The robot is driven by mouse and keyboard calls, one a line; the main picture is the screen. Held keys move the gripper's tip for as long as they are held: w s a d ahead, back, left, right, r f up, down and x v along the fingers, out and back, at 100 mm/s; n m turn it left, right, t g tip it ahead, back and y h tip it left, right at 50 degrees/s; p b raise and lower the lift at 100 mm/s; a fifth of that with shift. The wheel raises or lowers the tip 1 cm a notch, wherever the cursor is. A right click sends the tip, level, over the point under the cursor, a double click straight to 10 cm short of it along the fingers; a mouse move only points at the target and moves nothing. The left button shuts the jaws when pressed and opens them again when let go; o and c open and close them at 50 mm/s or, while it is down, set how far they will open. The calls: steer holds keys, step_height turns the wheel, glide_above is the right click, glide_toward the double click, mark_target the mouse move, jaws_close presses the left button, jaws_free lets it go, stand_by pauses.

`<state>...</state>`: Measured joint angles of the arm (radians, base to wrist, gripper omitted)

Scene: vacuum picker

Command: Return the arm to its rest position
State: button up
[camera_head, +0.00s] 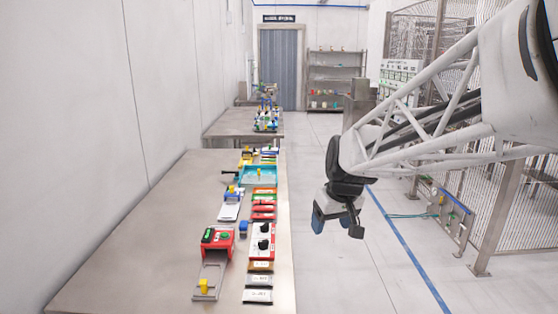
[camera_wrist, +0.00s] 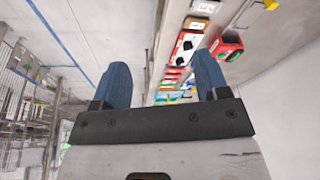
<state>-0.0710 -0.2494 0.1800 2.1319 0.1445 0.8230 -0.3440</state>
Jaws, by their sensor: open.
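My gripper (camera_head: 338,222) hangs over the floor to the right of the near table in the head view, apart from the table and everything on it. Its fingers point down and have blue pads. In the wrist view my gripper (camera_wrist: 163,85) shows its two blue fingers spread apart with nothing between them. My white lattice arm reaches in from the upper right.
The near steel table (camera_head: 160,220) bears a red box (camera_head: 217,242), a white panel with black knobs (camera_head: 263,243) and a turquoise tray (camera_head: 259,175). A wire-mesh fence (camera_head: 510,200) stands at right. The floor (camera_head: 335,280) between is clear.

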steer(key=s+d+f+m, duration=0.1)
steer(key=s+d+m, duration=0.1)
steer(key=s, duration=1.1)
steer(key=s+d+f+m+h, duration=0.1)
steer(key=s+d, duration=0.3)
steer(key=s, duration=0.9)
steer(key=shift+s+f+m+h, duration=0.15)
steer(key=shift+f+m+h, duration=0.15)
steer(key=shift+f+m, duration=0.25)
